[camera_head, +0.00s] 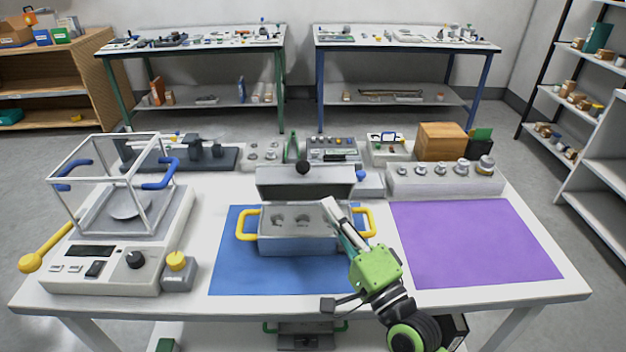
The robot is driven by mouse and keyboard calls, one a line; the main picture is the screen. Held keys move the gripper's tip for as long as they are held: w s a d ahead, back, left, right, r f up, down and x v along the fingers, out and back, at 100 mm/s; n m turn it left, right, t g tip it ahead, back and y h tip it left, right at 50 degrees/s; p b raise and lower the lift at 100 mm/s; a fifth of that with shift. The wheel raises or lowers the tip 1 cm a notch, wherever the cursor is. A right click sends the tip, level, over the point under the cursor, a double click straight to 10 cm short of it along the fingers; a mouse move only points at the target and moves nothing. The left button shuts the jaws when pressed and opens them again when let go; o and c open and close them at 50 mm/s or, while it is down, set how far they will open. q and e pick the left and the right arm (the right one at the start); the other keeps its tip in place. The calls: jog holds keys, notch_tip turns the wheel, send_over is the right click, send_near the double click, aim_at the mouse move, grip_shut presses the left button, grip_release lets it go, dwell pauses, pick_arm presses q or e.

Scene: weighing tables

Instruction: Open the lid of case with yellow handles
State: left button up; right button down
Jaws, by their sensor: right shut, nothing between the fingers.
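The grey case (290,244) with yellow handles (247,222) stands on the blue mat (235,270). Round recesses or pieces show inside the case. My right gripper (333,212) is shut and empty, over the front right part of the case near the right yellow handle. It hides part of the case's right side. I cannot tell whether its fingertips touch the case. My left gripper is not in view.
A balance with a glass-like frame (110,280) stands left of the blue mat. The purple mat (475,245) on the right is empty. Behind the case stand a block with metal weights (420,182), a wooden box (441,141) and several small devices.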

aim_at(312, 166)
jog(key=x, duration=0.7)
jog(key=shift+w+a, duration=0.1)
jog(key=shift+w, duration=0.2)
jog(key=r+p, duration=0.1)
jog(key=p, duration=0.2)
jog(key=shift+w+h, duration=0.3)
jog(key=shift+w, duration=0.1)
jog(key=w+g+p, duration=0.1)
jog(key=p, duration=0.3)
jog(key=w+r+m+g+h+p, duration=0.1)
jog(key=p, duration=0.3)
jog(key=w+m+g+p, duration=0.1)
jog(key=w+p, duration=0.1)
jog(key=p, duration=0.1)
jog(key=shift+w+r+p, duration=0.1)
jog(key=shift+r+p, duration=0.3)
jog(key=shift+w+f+p, duration=0.25)
jog(key=shift+w+p, duration=0.05)
jog(key=shift+w, duration=0.3)
jog(key=shift+w+b, duration=0.3)
jog(key=shift+w, duration=1.05)
